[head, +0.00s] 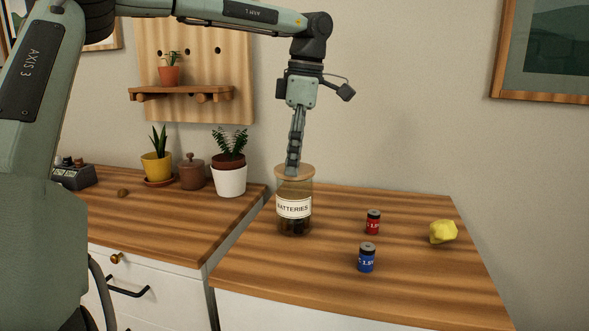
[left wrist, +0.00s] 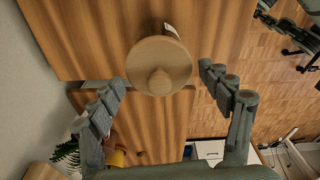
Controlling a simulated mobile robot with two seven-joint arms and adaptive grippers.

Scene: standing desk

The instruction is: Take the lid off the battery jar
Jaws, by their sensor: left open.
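The battery jar (head: 295,212) is glass with a white label reading "BATTERIES" and dark contents. It stands upright at the left side of the right-hand wooden desktop. Its round wooden lid (head: 283,171) sits on top; it also shows from above, with a central knob, in the left wrist view (left wrist: 158,66). My left gripper (head: 292,168) points down from above at the lid. In the left wrist view its fingers (left wrist: 163,84) are spread apart on either side of the lid, with gaps to it. The knob is hidden behind the fingers in the head view. My right gripper is in neither view.
A red battery (head: 373,223), a blue battery (head: 367,258) and a yellow faceted object (head: 443,232) stand right of the jar. A white plant pot (head: 229,181), a brown lidded pot (head: 192,175) and a yellow pot (head: 156,167) are on the left desktop. A gap separates the desktops.

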